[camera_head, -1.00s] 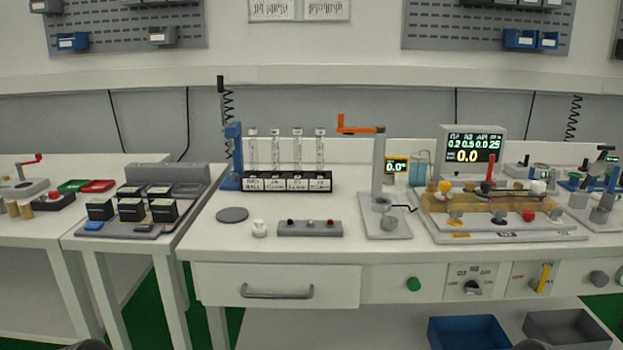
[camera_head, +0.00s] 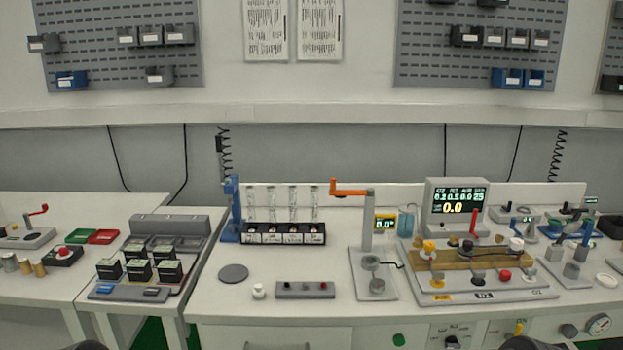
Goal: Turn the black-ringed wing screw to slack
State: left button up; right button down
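I cannot make out for certain which part is the black-ringed wing screw; details at this distance are too small. On the right of the bench, a wooden block (camera_head: 457,260) sits on a grey base plate and bears several small knobs. Among them are a yellow knob (camera_head: 429,246), a black knob (camera_head: 467,245), and a white knob with dark parts around it (camera_head: 516,245). A red lever (camera_head: 474,221) stands upright behind the block. Neither of my grippers shows; only dark rounded shapes cut the bottom edge at left and right.
A stand with an orange crank (camera_head: 350,189) stands left of the block. Blue-handled devices (camera_head: 575,240) crowd the right. A rack of glass tubes (camera_head: 284,234) stands left of centre.

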aim_at(478, 275)
jog(key=z, duration=1.8)
jog(key=i+j, duration=0.15)
jog(key=i, duration=0.4)
jog(key=l+z, duration=0.05)
